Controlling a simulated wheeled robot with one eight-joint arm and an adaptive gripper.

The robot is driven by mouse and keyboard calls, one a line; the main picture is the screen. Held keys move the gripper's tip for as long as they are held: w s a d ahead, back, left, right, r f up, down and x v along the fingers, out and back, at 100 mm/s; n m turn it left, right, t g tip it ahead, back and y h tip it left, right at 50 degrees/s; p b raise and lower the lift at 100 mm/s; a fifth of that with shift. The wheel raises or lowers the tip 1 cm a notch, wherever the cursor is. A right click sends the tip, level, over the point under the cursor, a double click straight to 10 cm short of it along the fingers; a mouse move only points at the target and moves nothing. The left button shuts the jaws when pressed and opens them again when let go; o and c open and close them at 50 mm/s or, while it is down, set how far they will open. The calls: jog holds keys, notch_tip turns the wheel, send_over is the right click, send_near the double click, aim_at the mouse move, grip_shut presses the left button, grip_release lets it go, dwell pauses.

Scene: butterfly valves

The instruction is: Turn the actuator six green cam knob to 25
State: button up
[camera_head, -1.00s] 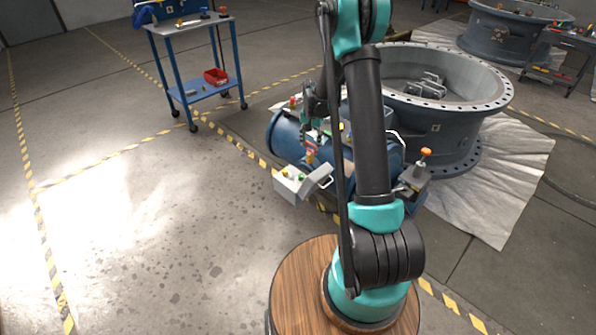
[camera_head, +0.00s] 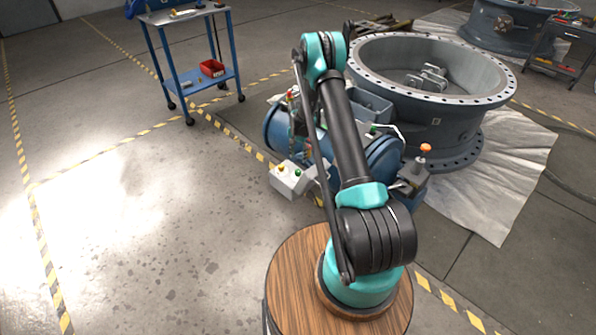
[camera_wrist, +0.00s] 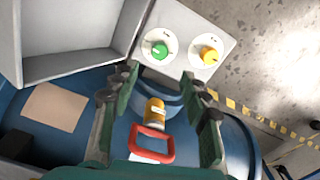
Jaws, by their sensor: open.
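The green cam knob (camera_wrist: 159,50) sits on a round white dial on a light grey box (camera_wrist: 186,18) in the wrist view. A yellow knob (camera_wrist: 209,55) sits on a second white dial to its right. The dial markings are too small to read. In the head view the green knob (camera_head: 297,173) and yellow knob (camera_head: 281,169) show on the box top. My gripper (camera_wrist: 158,78) is open and empty in the wrist view. Its fingertips lie below the two dials in the picture, on either side, apart from the green knob.
A yellow cylinder with a red loop handle (camera_wrist: 152,143) lies between my fingers in the wrist view. An open grey box lid (camera_wrist: 75,40) stands at upper left. The blue actuator body (camera_head: 382,160) is under the box. A large flanged valve (camera_head: 432,75) stands behind.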

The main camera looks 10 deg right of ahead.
aim_at(298, 171)
notch_tip(298, 171, down, 10)
jog(key=shift+f, duration=0.2)
dwell(0.3)
grip_shut()
